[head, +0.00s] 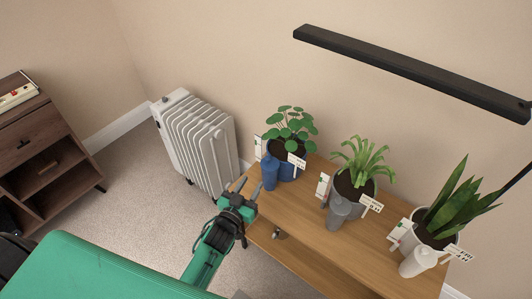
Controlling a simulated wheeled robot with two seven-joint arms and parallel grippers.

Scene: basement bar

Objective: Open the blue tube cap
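A blue tube (269,173) stands upright on the wooden table, in front of the blue pot at the table's left end. Its top end, where a cap would be, is blue too, and I cannot make out a seam. My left gripper (249,187) is just left of and nearer than the blue tube, by the table's left edge. Its two fingers are apart with nothing visible between them, and they do not appear to touch the tube. My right gripper is not in view.
A grey tube (338,212) and a white tube (419,262) stand by two more potted plants with small labels. A black lamp bar (410,70) hangs above the table. A white radiator (196,142) stands behind, left of the table. The table's front strip is clear.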

